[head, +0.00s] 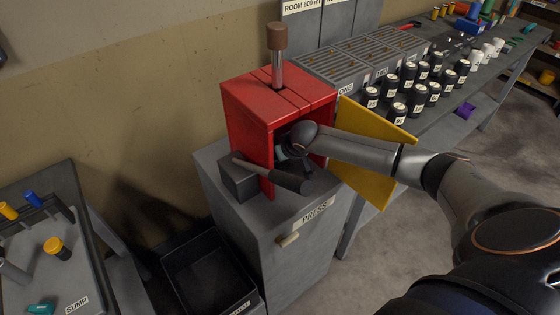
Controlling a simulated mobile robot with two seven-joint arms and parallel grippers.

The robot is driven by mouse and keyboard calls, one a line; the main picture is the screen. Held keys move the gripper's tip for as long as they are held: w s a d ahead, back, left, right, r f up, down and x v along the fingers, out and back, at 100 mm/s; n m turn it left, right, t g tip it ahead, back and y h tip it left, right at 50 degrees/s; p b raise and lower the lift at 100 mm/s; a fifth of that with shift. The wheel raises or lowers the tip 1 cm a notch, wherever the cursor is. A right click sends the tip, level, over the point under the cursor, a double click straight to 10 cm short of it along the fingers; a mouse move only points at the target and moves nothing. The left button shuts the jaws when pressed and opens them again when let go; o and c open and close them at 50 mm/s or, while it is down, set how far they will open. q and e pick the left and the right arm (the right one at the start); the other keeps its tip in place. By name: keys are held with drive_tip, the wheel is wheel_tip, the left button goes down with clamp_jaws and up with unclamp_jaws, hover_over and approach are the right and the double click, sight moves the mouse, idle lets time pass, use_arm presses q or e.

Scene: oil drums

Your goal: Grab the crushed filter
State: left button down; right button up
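A red press (245,125) stands on a grey cabinet labelled PRESS (282,262). Its yellow door (362,120) is swung open to the right. My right arm comes in from the right, and my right gripper (288,152) reaches into the dark opening of the press. The hand and shadow hide its fingertips, so I cannot see whether it is open or shut. I cannot make out the crushed filter; the inside of the press is mostly hidden. My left gripper is not in view.
A lever with a dark grip (290,180) crosses the front of the press. A black bin (208,273) stands on the floor below. Black canisters (398,112) fill the bench at right. A SUMP table (85,275) stands at left.

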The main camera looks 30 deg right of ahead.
drive_tip(key=c, duration=0.9)
drive_tip(key=shift+c, duration=0.3)
drive_tip(key=shift+r, duration=0.1)
